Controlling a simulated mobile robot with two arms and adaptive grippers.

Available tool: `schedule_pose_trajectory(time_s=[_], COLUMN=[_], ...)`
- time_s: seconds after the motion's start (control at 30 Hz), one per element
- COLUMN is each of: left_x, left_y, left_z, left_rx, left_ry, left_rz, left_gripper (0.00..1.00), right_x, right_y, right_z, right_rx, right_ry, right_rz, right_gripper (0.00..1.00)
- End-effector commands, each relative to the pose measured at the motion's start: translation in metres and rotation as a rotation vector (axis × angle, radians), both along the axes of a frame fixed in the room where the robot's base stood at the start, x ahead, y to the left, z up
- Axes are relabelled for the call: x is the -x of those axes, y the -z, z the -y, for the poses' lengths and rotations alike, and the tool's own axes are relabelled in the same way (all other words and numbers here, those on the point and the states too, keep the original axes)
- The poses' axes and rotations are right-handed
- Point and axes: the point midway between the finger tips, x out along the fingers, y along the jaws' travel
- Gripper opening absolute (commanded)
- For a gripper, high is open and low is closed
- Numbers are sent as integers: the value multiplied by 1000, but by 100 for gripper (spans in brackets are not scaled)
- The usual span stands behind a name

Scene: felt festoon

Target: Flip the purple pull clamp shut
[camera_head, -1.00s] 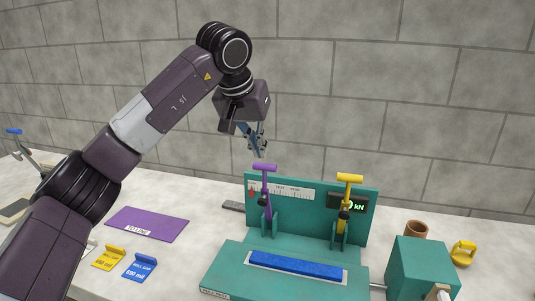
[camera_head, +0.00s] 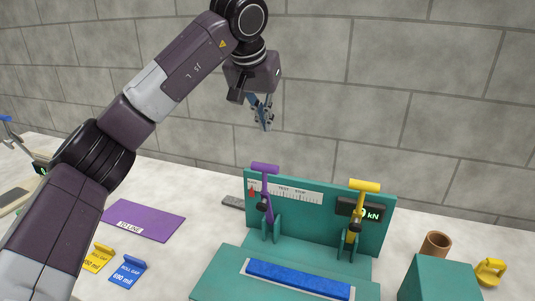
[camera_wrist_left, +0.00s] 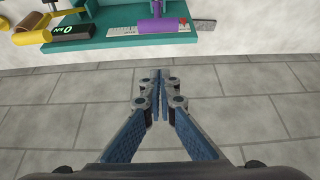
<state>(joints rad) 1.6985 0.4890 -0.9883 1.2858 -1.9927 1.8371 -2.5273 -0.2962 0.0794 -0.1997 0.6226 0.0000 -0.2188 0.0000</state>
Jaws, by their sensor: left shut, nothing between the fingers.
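The purple pull clamp (camera_head: 265,190) stands upright on the green test fixture (camera_head: 312,247), its T-handle pointing up. In the left wrist view the purple handle (camera_wrist_left: 160,25) shows near the top edge. My left gripper (camera_head: 265,127) is shut and empty, in the air above the purple clamp's handle, with a gap between them. Its fingertips meet in the left wrist view (camera_wrist_left: 159,75). My right gripper is in neither view.
A yellow clamp (camera_head: 357,215) stands upright right of the purple one, beside a kN display (camera_head: 372,215). A blue felt strip (camera_head: 298,279) lies on the fixture's front. A wall stands behind.

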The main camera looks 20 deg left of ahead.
Motion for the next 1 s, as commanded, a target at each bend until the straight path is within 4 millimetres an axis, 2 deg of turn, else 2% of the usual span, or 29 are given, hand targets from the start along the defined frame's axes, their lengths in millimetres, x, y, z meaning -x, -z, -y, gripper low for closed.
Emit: schedule_pose_trajectory(time_s=[0.1,0.2,0.37,0.5,0.63,1.0], left_x=[-1,-6,-19,-33,-46,-13], left_y=[3,11,35,62,87,93], left_z=[0,0,1,1,2,0], left_rx=[0,0,1,1,1,1], left_ry=[0,-1,0,0,0,0], left_rz=[-2,-2,-6,-6,-7,0], left_gripper=[0,0,0,0,0,0], right_x=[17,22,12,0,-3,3], right_y=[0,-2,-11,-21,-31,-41], right_z=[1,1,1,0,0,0], right_rx=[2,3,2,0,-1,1], right_ry=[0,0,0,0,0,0], right_rz=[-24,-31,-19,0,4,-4], right_gripper=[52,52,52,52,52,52])
